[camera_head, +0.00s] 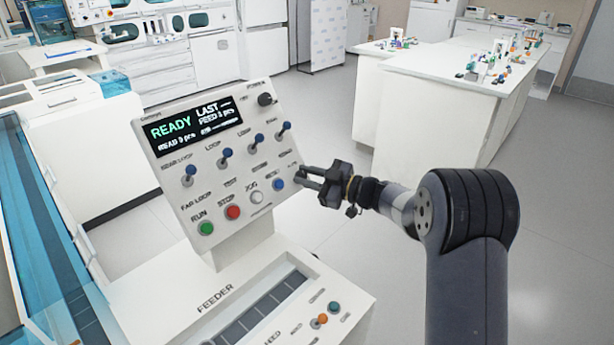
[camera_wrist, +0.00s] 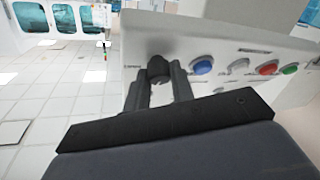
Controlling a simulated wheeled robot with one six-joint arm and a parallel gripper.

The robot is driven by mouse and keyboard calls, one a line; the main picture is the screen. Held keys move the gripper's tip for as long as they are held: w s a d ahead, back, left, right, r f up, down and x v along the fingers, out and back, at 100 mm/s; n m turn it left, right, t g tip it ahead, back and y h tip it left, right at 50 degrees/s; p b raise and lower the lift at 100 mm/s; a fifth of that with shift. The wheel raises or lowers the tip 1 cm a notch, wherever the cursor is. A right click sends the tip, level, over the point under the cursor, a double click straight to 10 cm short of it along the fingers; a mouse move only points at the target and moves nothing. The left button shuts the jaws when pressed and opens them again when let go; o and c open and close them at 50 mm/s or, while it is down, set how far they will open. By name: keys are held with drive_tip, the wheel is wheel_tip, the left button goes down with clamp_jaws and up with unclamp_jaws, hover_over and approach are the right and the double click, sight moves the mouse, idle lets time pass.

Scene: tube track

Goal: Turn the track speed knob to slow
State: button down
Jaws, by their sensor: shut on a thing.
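The white control panel (camera_head: 183,172) stands tilted on a pedestal at the left of the head view. A black knob (camera_wrist: 157,68) sits near the panel's edge beside the blue button in the wrist view. My gripper (camera_head: 303,178) is at the panel's lower right edge. Its two fingers (camera_wrist: 157,90) are shut on this knob, one on each side. In the head view the gripper hides the knob. Its label and pointer cannot be read. Another black knob (camera_head: 265,99) sits at the panel's upper right, apart from my gripper.
The panel carries a display (camera_head: 193,127) reading READY, several blue-tipped toggles, and a button row with green (camera_head: 206,228), red (camera_head: 233,212), white (camera_head: 257,197) and blue (camera_head: 278,184). A feeder console (camera_head: 225,292) lies below. Open floor (camera_head: 345,240) is to the right.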

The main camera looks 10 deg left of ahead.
drive_tip(key=shift+n+g, duration=0.7)
drive_tip(key=shift+n, duration=0.7)
drive_tip(key=c, duration=1.2)
unclamp_jaws()
drive_tip(key=v, duration=1)
drive_tip(key=shift+d+r, duration=0.2)
drive_tip(key=shift+d, duration=0.2)
drive_tip(key=shift+a, duration=0.1)
